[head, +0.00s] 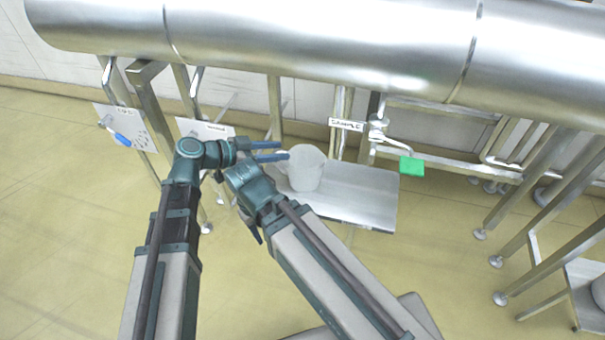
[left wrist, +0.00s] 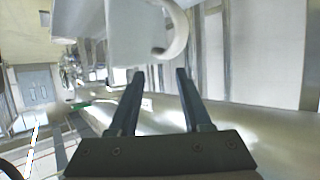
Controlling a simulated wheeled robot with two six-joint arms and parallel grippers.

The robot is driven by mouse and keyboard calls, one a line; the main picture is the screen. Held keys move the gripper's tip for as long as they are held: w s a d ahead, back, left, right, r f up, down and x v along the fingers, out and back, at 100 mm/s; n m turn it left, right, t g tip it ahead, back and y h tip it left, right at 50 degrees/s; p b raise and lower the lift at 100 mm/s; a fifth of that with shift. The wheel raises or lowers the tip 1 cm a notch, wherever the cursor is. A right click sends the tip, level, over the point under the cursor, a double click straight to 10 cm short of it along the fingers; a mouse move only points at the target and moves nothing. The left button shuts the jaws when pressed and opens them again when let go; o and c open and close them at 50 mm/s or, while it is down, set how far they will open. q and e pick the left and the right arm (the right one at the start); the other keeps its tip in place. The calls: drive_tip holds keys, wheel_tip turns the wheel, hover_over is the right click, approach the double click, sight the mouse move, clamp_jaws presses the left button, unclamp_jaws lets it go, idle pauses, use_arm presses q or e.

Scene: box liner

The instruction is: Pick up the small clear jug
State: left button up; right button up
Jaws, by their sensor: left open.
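The small jug (head: 305,170) looks pale and whitish. It stands upright on a metal shelf (head: 365,195) in the head view. My left gripper (head: 286,150) is open beside the jug's left side, its two blue fingers pointing toward it. In the left wrist view the jug (left wrist: 120,35) fills the top, with its curved handle at its right. The open fingers (left wrist: 161,75) reach up toward the jug and handle, with nothing seen between them. I cannot tell whether a finger touches the jug.
A large steel pipe (head: 300,35) runs across above the shelf. A tap with a green tag (head: 411,166) and a sign (head: 346,124) are behind the shelf. Panels (head: 125,125) hang at the left. Metal legs stand at the right.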

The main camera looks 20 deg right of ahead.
sight(302, 148)
use_arm(q)
drive_tip(key=shift+x, duration=1)
drive_tip(key=b+x, duration=0.1)
drive_tip(key=x, duration=0.1)
drive_tip(key=w+b+x, duration=0.1)
drive_tip(key=x, duration=0.2)
drive_tip(key=shift+a+f, duration=0.15)
drive_tip(key=shift+f, duration=0.05)
drive_tip(key=shift+s, duration=0.1)
clamp_jaws()
idle(0.5)
